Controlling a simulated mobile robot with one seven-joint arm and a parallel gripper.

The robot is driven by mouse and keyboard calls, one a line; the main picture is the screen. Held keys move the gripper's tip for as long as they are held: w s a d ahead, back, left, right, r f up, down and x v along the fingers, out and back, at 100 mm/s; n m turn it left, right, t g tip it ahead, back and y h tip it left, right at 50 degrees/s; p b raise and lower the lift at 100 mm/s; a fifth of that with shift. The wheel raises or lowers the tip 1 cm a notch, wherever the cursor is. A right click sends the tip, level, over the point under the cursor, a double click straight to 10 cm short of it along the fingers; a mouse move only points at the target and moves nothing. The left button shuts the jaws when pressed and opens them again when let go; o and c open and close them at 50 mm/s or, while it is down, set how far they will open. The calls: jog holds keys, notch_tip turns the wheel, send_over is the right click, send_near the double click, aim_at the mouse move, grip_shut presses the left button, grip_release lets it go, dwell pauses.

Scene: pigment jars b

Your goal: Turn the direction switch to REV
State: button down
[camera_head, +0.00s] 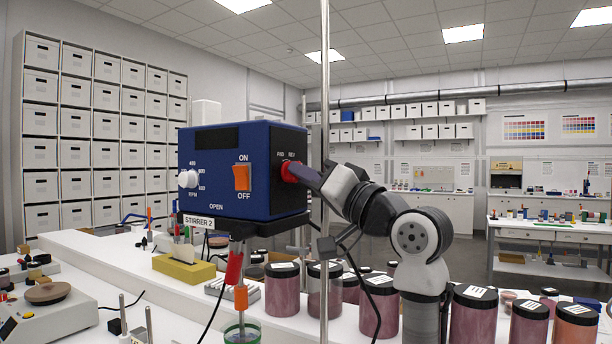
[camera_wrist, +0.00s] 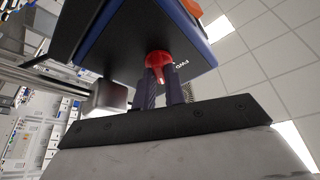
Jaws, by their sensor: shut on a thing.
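The blue stirrer box (camera_head: 225,205) is mounted beside an upright metal rod, with a plate reading STIRRER 2 below it. Its black right side panel carries FWD and REV labels and a round red knob, the direction switch (camera_head: 290,171). My gripper (camera_head: 304,176) reaches in from the right and is shut on this knob. In the wrist view the dark fingers (camera_wrist: 162,82) lie on both sides of the red knob (camera_wrist: 158,60). The fingers partly cover the knob, and I cannot tell which label it points to. FWD is readable in the wrist view; REV is not.
The metal rod (camera_head: 325,130) stands close beside my gripper. An orange ON/OFF switch (camera_head: 241,177) and white dial (camera_head: 188,179) are on the box's front. Several dark-lidded pigment jars (camera_head: 282,292) crowd the bench below. A yellow block (camera_head: 184,270) lies at left.

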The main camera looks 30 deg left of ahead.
jog(key=c, duration=1.5)
grip_release()
jog(key=shift+o, duration=0.2)
jog(key=b+v, duration=0.4)
jog(key=v, duration=0.9)
jog(key=shift+s+d+f+b, duration=0.15)
jog(key=shift+d+f+b, duration=0.05)
jog(key=shift+d+b, duration=0.15)
